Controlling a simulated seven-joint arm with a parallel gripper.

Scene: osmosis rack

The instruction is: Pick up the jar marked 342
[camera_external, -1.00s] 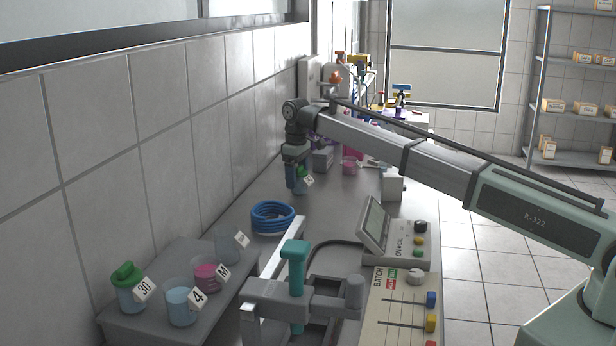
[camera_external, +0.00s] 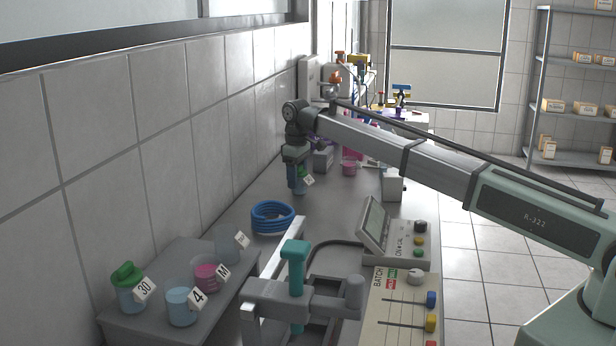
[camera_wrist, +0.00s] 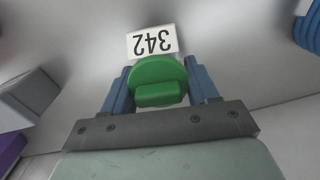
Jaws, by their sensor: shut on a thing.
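The jar marked 342 has a round green lid (camera_wrist: 158,82) and a white label (camera_wrist: 152,41), which reads upside down in the wrist view. My gripper (camera_wrist: 160,88) has its two blue fingers on either side of the green lid and is shut on it.
A coiled blue hose (camera_external: 272,216) lies on the counter nearer the camera. A grey box (camera_external: 323,158) and a pink cup (camera_external: 349,167) stand close by. A control panel (camera_external: 395,232) is at the front right. Several labelled jars stand on a grey shelf (camera_external: 222,308) at lower left.

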